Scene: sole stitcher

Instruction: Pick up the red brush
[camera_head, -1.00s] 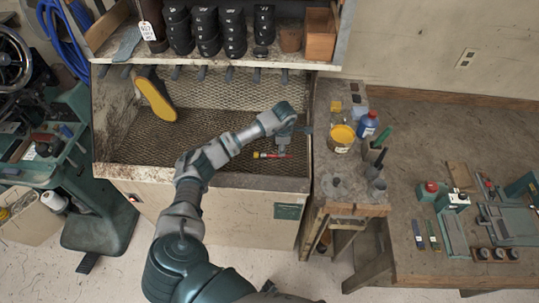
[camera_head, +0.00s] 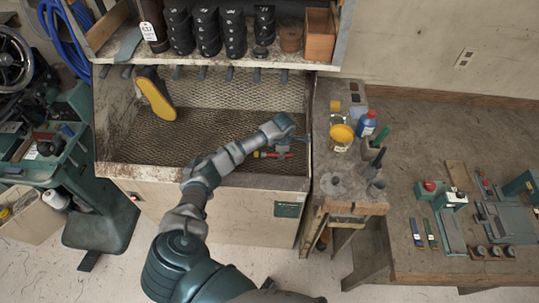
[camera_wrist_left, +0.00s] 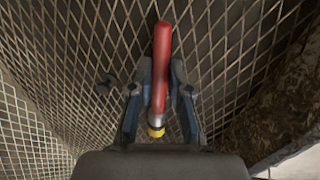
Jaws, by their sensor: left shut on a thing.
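The red brush (camera_head: 271,154) is in the right part of the mesh-lined bin, close to the mesh. My left gripper (camera_head: 284,148) reaches over the bin's front edge to it. In the left wrist view the brush (camera_wrist_left: 161,55) has a long red handle, a metal collar and a yellow end. The fingers of the left gripper (camera_wrist_left: 160,78) are shut around it, with the handle sticking out past the fingertips. I cannot tell whether the brush still touches the mesh. My right gripper is in neither view.
A boot with a yellow sole (camera_head: 156,98) hangs in the bin's left part. A shelf (camera_head: 220,58) with black rolls runs above. The middle of the bin is clear.

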